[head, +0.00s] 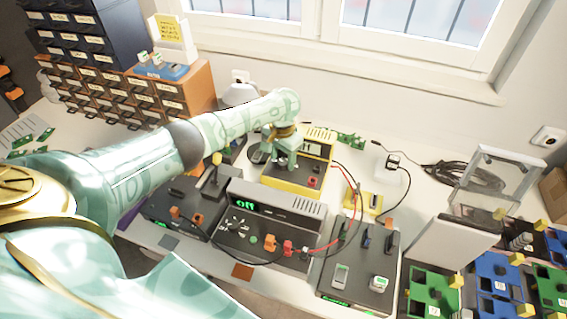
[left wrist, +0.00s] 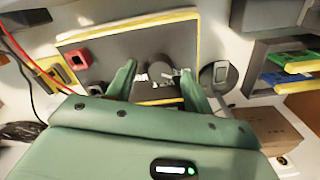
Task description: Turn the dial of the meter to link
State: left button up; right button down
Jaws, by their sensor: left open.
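The yellow-framed meter (head: 318,150) stands at the back middle of the bench, with a dark front. In the left wrist view its dark panel (left wrist: 105,62) fills the upper middle. Its round dark dial (left wrist: 178,66) shows there with small pale marks beside it; I cannot read the marks or the pointer. My left gripper (head: 284,158) is at the meter's front in the head view. In the left wrist view its fingers (left wrist: 158,76) are open, one to each side of the dial; I cannot tell whether they touch it. My right gripper is not in view.
A grey unit (head: 275,200) with a green "off" display stands in front of the meter. Red and black leads (head: 340,215) run at the right. A dark box with small switches (head: 355,285) and coloured trays (head: 490,275) stand further right. Drawer cabinets (head: 130,90) are at the back left.

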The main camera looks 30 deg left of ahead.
pick_arm(q)
jog(key=shift+f, duration=0.4)
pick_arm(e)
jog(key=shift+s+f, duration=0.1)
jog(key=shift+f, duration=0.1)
pick_arm(q)
jog(key=c, duration=1)
jog(key=shift+o, duration=0.2)
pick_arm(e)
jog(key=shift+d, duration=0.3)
